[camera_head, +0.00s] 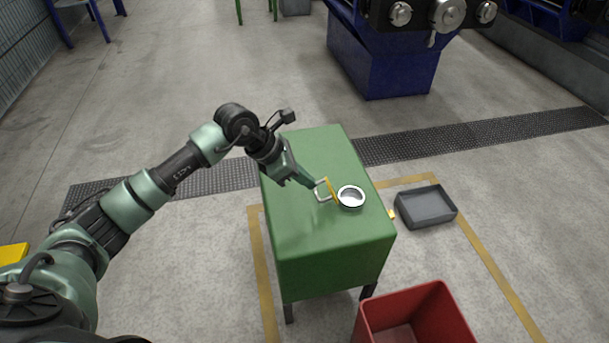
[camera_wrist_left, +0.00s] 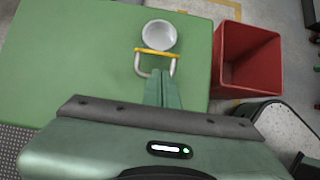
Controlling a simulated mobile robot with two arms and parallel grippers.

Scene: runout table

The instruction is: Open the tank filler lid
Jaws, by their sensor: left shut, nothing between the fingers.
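The green tank (camera_head: 315,230) has a round filler opening (camera_head: 351,196) with a pale metal rim on its top. The yellow lid (camera_head: 331,190) stands edge-on at the opening's left side, raised off it, and carries a pale loop handle (camera_head: 322,198). The wrist view shows the opening (camera_wrist_left: 159,36), the lid as a thin yellow bar (camera_wrist_left: 158,52) and the handle (camera_wrist_left: 140,70). My left gripper (camera_head: 313,185) is shut and empty, its fingertips (camera_wrist_left: 160,73) at the handle's loop. I cannot tell whether they touch it. My right gripper is not in view.
A red bin (camera_head: 434,310) stands on the floor in front of the tank, towards the right. A grey tray (camera_head: 426,206) lies right of the tank. Yellow floor lines surround the tank. A blue machine (camera_head: 380,65) stands behind, with open floor between.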

